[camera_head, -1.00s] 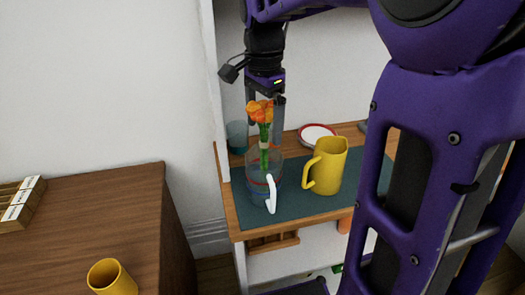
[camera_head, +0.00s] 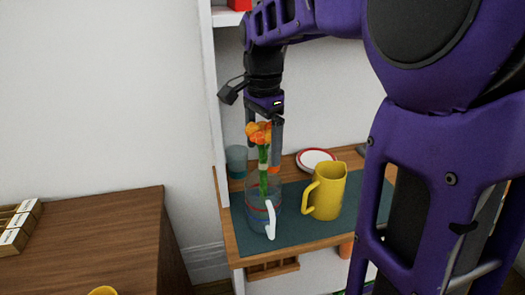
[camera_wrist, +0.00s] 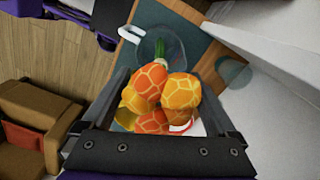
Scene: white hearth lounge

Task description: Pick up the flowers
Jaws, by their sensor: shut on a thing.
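The flowers (camera_head: 259,132) are an orange bunch with green stems and a pale band. They stand upright, stems inside a clear pitcher (camera_head: 264,211) with a white handle, on a dark green mat (camera_head: 295,225). My gripper (camera_head: 263,160) points down from above, with a finger on either side of the bunch, shut on the flowers. In the wrist view the orange and yellow blooms (camera_wrist: 158,92) fill the space between the fingers and hide the contact. The clear pitcher (camera_wrist: 160,45) shows beyond them.
A yellow pitcher (camera_head: 327,193) stands close on the right, with a red-rimmed white plate (camera_head: 316,157) behind it. A teal glass (camera_head: 236,160) stands behind left, near the white shelf side (camera_head: 214,120). A wooden cabinet (camera_head: 90,235) is at left.

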